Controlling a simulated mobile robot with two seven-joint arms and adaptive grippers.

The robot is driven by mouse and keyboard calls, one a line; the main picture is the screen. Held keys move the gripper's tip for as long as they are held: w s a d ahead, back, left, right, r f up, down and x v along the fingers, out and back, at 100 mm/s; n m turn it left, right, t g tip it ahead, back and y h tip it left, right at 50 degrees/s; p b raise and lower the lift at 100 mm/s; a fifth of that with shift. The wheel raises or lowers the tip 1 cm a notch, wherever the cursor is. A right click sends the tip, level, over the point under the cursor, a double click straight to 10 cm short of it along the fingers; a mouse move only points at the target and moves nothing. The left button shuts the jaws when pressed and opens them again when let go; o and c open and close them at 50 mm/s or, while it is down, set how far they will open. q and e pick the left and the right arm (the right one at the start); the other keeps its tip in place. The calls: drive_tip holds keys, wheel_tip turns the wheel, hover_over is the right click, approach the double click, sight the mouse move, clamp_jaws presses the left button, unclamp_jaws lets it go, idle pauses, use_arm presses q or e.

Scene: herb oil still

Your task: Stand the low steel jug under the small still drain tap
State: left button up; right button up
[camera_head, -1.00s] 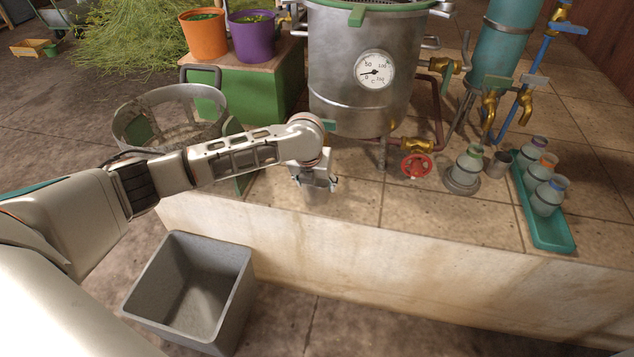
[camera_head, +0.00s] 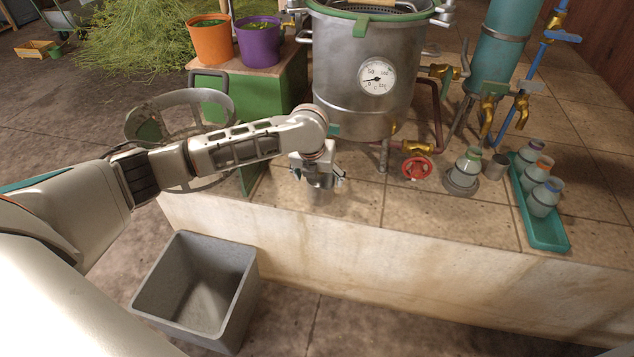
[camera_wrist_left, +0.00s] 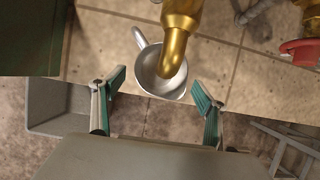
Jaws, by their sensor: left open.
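The low steel jug (camera_wrist_left: 158,72) shows in the left wrist view with its mouth up and its handle toward the top left. The brass drain tap (camera_wrist_left: 180,40) hangs over it, and its spout end overlaps the jug's mouth and hides part of it. My left gripper (camera_head: 318,178) is open in front of the still. In the wrist view its two green-padded fingers stand apart on either side of the jug's near edge, with visible gaps. In the head view my wrist and gripper hide most of the jug and tap. My right gripper is not in view.
The still (camera_head: 365,75) rises right behind my left wrist. A red valve wheel (camera_head: 417,167) is to the right. Further right stand a jar (camera_head: 468,165), a small steel cup (camera_head: 496,166) and a green tray (camera_head: 548,234) with jars. A grey bin (camera_head: 195,290) is below the ledge.

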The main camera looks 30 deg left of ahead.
use_arm(q)
drive_tip(key=p+v, duration=0.2)
drive_tip(key=v, duration=0.3)
drive_tip(key=shift+r, duration=0.45)
drive_tip(key=s+d+f+n+t+h, duration=0.1)
drive_tip(key=s+d+f+n+h, duration=0.2)
drive_tip(key=s+d+f+n, duration=0.5)
drive_tip(key=s+d+f+n+t+h, duration=0.1)
drive_tip(key=s+d+f+n+h, duration=0.3)
drive_tip(key=s+d, duration=0.5)
drive_tip(key=s+a+f+n+t+y, duration=0.2)
drive_tip(key=s+a+n, duration=0.2)
drive_tip(key=s+n, duration=0.4)
drive_tip(key=s+a+f+n+t+y, duration=0.1)
drive_tip(key=s+a+f+n+t, duration=0.1)
drive_tip(key=s+a+n, duration=0.3)
drive_tip(key=s+n, duration=0.3)
drive_tip(key=shift+y, duration=0.4)
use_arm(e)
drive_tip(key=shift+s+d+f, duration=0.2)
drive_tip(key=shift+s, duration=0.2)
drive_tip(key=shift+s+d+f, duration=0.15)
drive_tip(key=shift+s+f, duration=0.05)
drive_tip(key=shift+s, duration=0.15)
